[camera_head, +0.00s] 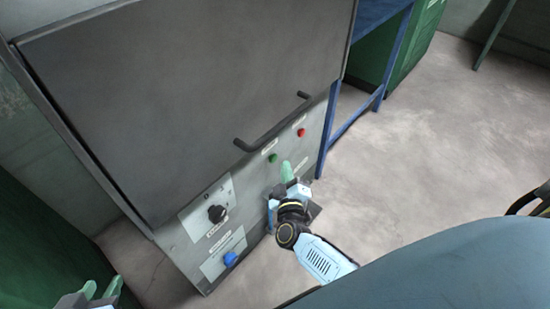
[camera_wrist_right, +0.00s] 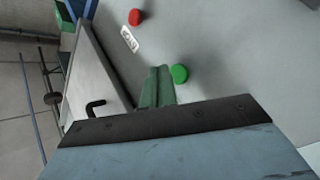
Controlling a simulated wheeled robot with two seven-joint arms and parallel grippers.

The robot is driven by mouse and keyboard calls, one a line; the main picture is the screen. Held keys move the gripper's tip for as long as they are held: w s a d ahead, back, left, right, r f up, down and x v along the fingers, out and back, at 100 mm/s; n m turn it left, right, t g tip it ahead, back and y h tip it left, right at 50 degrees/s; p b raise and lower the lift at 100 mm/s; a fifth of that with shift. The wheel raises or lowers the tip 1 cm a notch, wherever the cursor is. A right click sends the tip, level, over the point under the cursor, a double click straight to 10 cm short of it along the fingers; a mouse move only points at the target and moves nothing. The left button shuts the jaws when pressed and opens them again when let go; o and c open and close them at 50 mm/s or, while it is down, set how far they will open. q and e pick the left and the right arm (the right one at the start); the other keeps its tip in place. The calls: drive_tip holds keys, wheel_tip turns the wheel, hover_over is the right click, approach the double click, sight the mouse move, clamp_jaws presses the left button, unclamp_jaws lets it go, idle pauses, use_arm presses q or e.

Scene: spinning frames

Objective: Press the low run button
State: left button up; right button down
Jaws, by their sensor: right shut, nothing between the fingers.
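A grey machine front carries a lower panel (camera_head: 262,200) with a green button (camera_head: 272,158) and a red button (camera_head: 301,132); their labels are too small to read surely, so I cannot tell which is low run. My right gripper (camera_head: 287,171) is shut and empty in front of the panel, just right of the green button. In the right wrist view its green fingertips (camera_wrist_right: 158,72) are beside the green button (camera_wrist_right: 179,73), and the red button (camera_wrist_right: 135,17) is further up. Contact with the panel cannot be told. My left gripper (camera_head: 101,288) is open at the lower left, fingers apart.
A black handle bar (camera_head: 270,124) juts out above the buttons. A black knob (camera_head: 217,213) and a blue button (camera_head: 230,259) sit lower left on the panel. A blue frame (camera_head: 345,122) stands right of the machine. Floor (camera_head: 430,150) at the right is clear.

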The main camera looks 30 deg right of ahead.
drive_tip(key=shift+s+d+p, duration=0.25)
drive_tip(key=shift+s+p, duration=0.05)
drive_tip(key=shift+s, duration=0.35)
drive_tip(key=shift+s+d+p, duration=0.3)
drive_tip(key=shift+s+p, duration=0.05)
drive_tip(key=shift+s, duration=0.35)
drive_tip(key=shift+s+d+p, duration=0.25)
drive_tip(key=shift+s+p, duration=0.05)
drive_tip(key=shift+s, duration=0.35)
drive_tip(key=shift+r, duration=0.15)
